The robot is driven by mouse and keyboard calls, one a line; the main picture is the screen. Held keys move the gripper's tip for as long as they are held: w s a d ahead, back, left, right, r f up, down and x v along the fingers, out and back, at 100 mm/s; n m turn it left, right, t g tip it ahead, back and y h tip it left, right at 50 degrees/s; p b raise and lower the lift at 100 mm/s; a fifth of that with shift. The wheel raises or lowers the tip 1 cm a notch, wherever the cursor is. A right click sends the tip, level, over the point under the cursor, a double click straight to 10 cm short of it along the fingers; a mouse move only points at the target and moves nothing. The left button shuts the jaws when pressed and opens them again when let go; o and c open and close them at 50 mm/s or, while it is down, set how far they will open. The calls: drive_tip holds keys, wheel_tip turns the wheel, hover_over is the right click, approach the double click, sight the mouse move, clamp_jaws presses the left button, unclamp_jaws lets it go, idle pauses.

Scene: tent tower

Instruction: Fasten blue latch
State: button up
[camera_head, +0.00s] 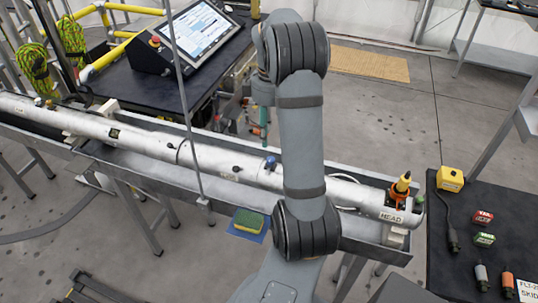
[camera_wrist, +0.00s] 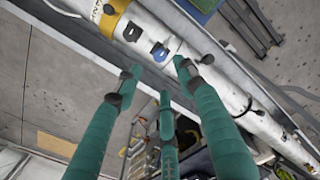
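The blue latch (camera_head: 270,162) is a small blue fitting on top of the long silvery tube (camera_head: 150,140), left of my arm in the head view. In the wrist view the blue latch (camera_wrist: 159,51) sits on the white tube, just beyond my fingertips. Whether it is fastened cannot be told. My gripper (camera_wrist: 157,77) has three green fingers, spread apart with nothing between them. Its tips point toward the latch and look apart from it. In the head view my arm covers part of the tube and most of the gripper is hidden.
The tube lies in a grey metal trough (camera_head: 140,168). A thin upright rod (camera_head: 185,110) stands left of the latch. A green and yellow pad (camera_head: 248,222) lies in front. An orange-topped fitting (camera_head: 402,185) stands at the HEAD end. A dark table (camera_head: 463,205) with small items is right.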

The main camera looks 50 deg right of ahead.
sight(271, 159)
wheel_tip(271, 159, down, 9)
drive_tip(key=shift+f+p, duration=0.2)
drive_tip(key=shift+p, duration=0.3)
drive_tip(key=c, duration=0.4)
clamp_jaws()
